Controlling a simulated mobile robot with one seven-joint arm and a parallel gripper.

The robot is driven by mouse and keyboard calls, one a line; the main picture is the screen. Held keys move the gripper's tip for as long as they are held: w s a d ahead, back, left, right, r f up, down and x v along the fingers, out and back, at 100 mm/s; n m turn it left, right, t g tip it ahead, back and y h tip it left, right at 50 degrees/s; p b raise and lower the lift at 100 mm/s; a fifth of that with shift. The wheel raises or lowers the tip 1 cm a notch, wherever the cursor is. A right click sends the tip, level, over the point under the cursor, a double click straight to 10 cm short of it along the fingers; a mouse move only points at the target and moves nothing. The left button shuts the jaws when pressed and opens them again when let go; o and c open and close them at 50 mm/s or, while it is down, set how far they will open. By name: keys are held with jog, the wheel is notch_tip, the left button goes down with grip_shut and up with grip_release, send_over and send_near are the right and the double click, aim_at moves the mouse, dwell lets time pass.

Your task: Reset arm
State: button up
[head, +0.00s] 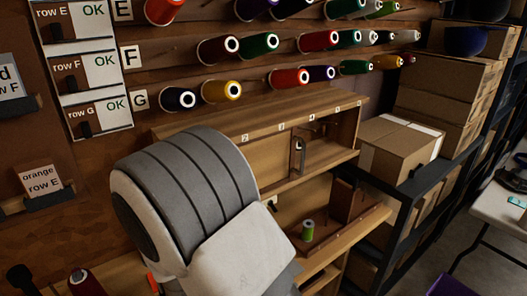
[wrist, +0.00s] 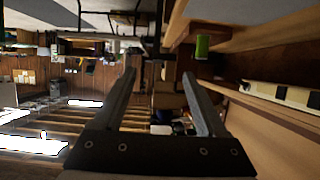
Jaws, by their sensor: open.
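My gripper (wrist: 158,75) shows in the wrist view with its two fingers apart and nothing between them. In the head view a large grey and white part of my arm fills the lower middle, and the fingers cannot be seen there. A green spool (head: 308,231) stands on the lower board of the wooden shelf unit (head: 272,112), to the right of my arm. A green spool (wrist: 202,46) also shows in the wrist view, beyond the right fingertip and apart from it.
Rows of coloured thread spools stick out from the wooden wall (head: 135,78) above the shelf. Cardboard boxes (head: 398,148) stand on a dark rack at the right. A white table (head: 493,205) is at the far right. A red spool (head: 85,284) is low at the left.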

jog(key=w+a+r+t+y, duration=0.1)
jog(key=w+a+r+y, duration=0.25)
jog(key=w, duration=0.25)
notch_tip(320, 180, up, 16)
jog(key=w+a+n+t+y+p, duration=0.1)
jog(key=a+n+y+p, duration=0.15)
jog(key=n+y, duration=0.55)
jog(key=s+d+r+n+g+p, duration=0.1)
jog(key=s+d+r+g, duration=0.1)
jog(key=s+d, duration=0.6)
jog(key=s+d+r+n+g+p, duration=0.1)
jog(key=s+d+r, duration=0.3)
jog(key=s+d, duration=0.5)
jog(key=s+g, duration=0.1)
jog(key=s, duration=0.2)
jog(key=shift+n+h, duration=0.35)
jog(key=shift+n, duration=0.05)
jog(key=shift+w+a, duration=0.1)
jog(key=shift+c, duration=0.2)
jog(key=c, duration=0.4)
jog(key=shift+o, duration=0.2)
jog(key=shift+a, duration=0.15)
